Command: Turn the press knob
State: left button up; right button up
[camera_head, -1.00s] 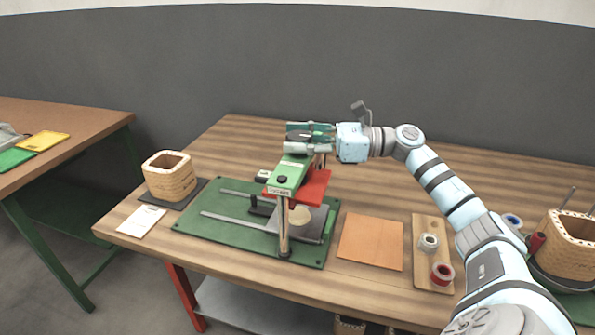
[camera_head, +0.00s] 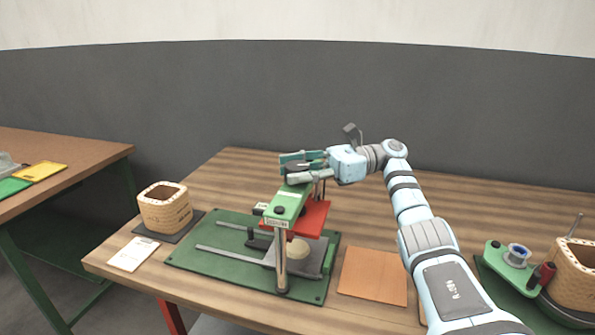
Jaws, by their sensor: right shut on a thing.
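The press stands on a green base plate (camera_head: 215,259) on the wooden table. It has a green top beam (camera_head: 288,204), a red plate (camera_head: 311,219) below it and a metal post (camera_head: 281,262) in front. The press knob (camera_head: 299,166) is a dark disc above the back of the beam. My right gripper (camera_head: 298,167) reaches in from the right and is shut on the knob, one finger on each side. My left gripper is not in view.
An orange-brown sheet (camera_head: 373,276) lies right of the press.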

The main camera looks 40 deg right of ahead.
aim_at(296, 165)
jog(key=shift+r, duration=0.15)
jog(key=o, duration=1.1)
jog(key=shift+o, duration=0.2)
notch_tip(296, 165, up, 10)
jog(key=shift+f, duration=0.1)
